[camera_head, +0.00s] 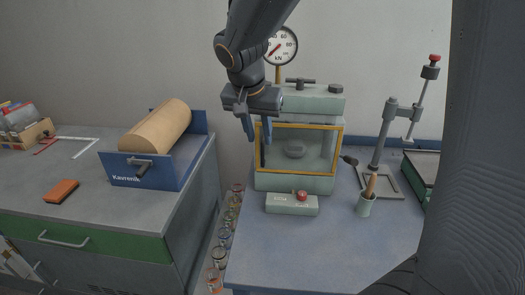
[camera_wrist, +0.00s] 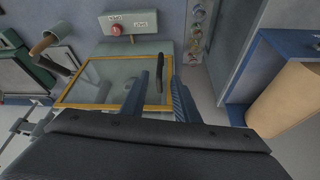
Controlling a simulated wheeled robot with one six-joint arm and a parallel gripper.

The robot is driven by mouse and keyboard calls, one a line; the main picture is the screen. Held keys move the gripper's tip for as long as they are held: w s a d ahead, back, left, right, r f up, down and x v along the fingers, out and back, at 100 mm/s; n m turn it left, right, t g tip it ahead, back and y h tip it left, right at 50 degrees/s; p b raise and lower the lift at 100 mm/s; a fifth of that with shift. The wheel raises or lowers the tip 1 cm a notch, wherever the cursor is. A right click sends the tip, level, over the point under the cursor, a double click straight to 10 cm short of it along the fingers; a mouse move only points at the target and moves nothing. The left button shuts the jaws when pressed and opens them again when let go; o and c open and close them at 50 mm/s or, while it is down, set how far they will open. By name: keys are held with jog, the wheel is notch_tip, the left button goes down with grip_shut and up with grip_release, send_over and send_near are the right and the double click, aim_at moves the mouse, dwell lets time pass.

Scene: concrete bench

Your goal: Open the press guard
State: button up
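The press (camera_head: 310,104) is a pale green machine on the right bench, with a round dial gauge (camera_head: 281,46) behind it. Its guard (camera_head: 300,126) is a clear panel in a yellow frame and looks shut across the front. The guard also shows in the wrist view (camera_wrist: 110,82). A dark bar handle (camera_wrist: 159,74) is at the guard's edge. My gripper (camera_head: 264,137) is open at the guard's left side. In the wrist view its blue fingers (camera_wrist: 160,92) stand apart, with the handle between them. I cannot tell if either finger touches it.
A control box (camera_head: 292,204) with a red button sits in front of the press. A brush cup (camera_head: 366,205) and a clamp stand (camera_head: 380,140) are to the right. A blue roller tray (camera_head: 145,172) is on the left bench. Several jars (camera_head: 219,258) stand in the gap.

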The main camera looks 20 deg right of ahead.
aim_at(262, 147)
jog(key=p+x, duration=0.1)
jog(key=x, duration=0.6)
jog(key=shift+f, duration=0.2)
grip_shut()
